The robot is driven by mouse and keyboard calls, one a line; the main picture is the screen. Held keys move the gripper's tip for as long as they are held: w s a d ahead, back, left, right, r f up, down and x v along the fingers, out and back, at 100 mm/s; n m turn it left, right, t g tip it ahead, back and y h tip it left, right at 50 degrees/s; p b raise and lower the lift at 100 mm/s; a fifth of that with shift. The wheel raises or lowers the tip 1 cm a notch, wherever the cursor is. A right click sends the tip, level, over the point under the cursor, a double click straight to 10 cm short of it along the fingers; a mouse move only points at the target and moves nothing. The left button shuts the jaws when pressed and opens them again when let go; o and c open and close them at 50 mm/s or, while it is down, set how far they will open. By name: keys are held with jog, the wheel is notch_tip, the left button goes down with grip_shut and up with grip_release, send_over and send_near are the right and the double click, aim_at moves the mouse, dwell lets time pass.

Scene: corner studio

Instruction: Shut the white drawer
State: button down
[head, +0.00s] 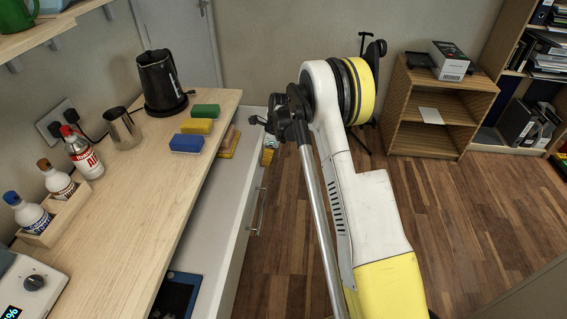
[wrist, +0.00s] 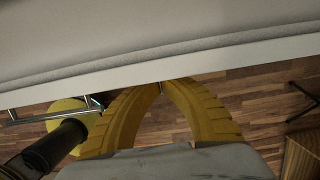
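The white drawer (head: 222,220) stands pulled out from under the wooden counter, with its bar handle (head: 261,208) on the right-hand front. In the wrist view the drawer's front panel (wrist: 200,64) crosses the picture, and the handle (wrist: 45,117) shows at the left. My gripper (wrist: 160,88) has yellow ribbed fingers that curve together, with tips close to the panel's lower edge in the picture. Nothing shows between them. I cannot tell whether they touch the panel. In the head view my gripper is at the drawer's far end, partly hidden by my arm.
A dark blue tray-like item (head: 177,293) and sponges (head: 230,143) are in the drawer. The counter (head: 135,190) holds a black kettle (head: 159,82), steel jug (head: 122,128), bottles and sponges. A wooden shelf unit (head: 437,105) stands at the back right. Wood floor (head: 465,215) is clear there.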

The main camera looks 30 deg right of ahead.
send_over(234, 169)
jog(key=w+a, duration=0.1)
jog(key=a, duration=0.1)
jog(key=shift+w+a, duration=0.1)
jog(key=shift+w, duration=0.05)
dwell(0.4)
jog(key=shift+d, duration=0.35)
jog(key=s+d, duration=0.2)
jog(key=shift+d+f, duration=0.1)
jog(key=shift+d, duration=0.2)
jog(key=s+r+n+t+p, duration=0.1)
jog(key=s+r+n+p, duration=0.2)
jog(key=r, duration=0.9)
jog(key=s+r+n+p, duration=0.1)
jog(key=s+r+n, duration=0.3)
jog(key=r, duration=0.7)
jog(key=s+a+r+n+t+h, duration=0.1)
jog(key=s+r+n, duration=0.3)
jog(key=s+r, duration=0.55)
jog(key=s+a+f+n+t, duration=0.1)
jog(key=s+n, duration=0.5)
jog(key=s, duration=0.7)
jog(key=s+a+f+n+t+h, duration=0.1)
jog(key=s+n+t, duration=0.1)
jog(key=s+n, duration=0.5)
jog(key=s, duration=0.6)
jog(key=shift+f+n, duration=0.2)
jog(key=shift+n, duration=0.1)
